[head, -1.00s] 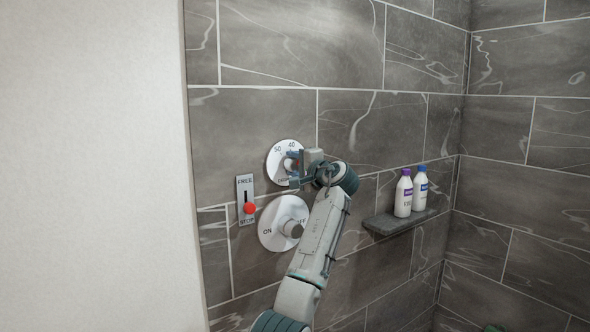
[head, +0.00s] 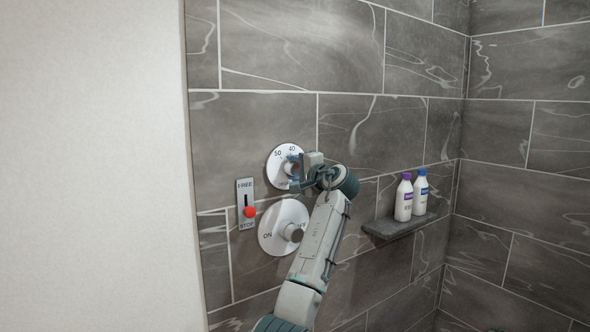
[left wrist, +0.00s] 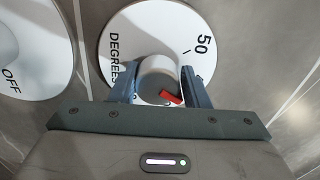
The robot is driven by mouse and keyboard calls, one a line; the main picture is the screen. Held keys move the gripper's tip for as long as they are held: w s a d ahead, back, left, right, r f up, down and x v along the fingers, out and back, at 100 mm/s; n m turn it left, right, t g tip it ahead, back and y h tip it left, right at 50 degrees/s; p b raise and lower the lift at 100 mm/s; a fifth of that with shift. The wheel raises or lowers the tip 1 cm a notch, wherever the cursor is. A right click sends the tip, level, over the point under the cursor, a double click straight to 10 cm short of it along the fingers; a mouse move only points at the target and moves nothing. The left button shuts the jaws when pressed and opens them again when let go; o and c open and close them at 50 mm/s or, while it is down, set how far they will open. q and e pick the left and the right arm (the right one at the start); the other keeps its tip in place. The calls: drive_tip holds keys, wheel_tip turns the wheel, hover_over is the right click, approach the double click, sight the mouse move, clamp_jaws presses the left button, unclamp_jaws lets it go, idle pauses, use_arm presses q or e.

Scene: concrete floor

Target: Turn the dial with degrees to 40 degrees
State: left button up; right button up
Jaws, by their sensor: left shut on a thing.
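The degrees dial (head: 279,160) is a white round plate on the tiled wall, with 50 and 40 along its upper edge. In the left wrist view the dial plate (left wrist: 138,28) shows "DEGREES" and 50, with a grey knob (left wrist: 157,70) bearing a red mark at its middle. My left gripper (head: 293,172) reaches the knob from the right. In the left wrist view its two fingers (left wrist: 161,84) stand on either side of the knob, shut on it. The gripper hides part of the dial in the head view. My right gripper is not in view.
Below is a larger white ON/OFF dial (head: 270,218) with a grey knob. A FREE/STOP slider plate (head: 240,190) with a red knob is at lower left. Two bottles (head: 404,200) stand on a dark corner shelf (head: 392,229) at right.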

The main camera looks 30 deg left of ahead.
use_arm(q)
drive_tip(key=shift+f, duration=0.45)
drive_tip(key=o, duration=0.7)
drive_tip(key=shift+o, duration=0.9)
drive_tip(key=shift+w+a+r, duration=0.1)
drive_tip(key=shift+a, duration=0.05)
drive_tip(key=b+v, duration=0.3)
drive_tip(key=v, duration=0.7)
drive_tip(key=shift+d, duration=0.4)
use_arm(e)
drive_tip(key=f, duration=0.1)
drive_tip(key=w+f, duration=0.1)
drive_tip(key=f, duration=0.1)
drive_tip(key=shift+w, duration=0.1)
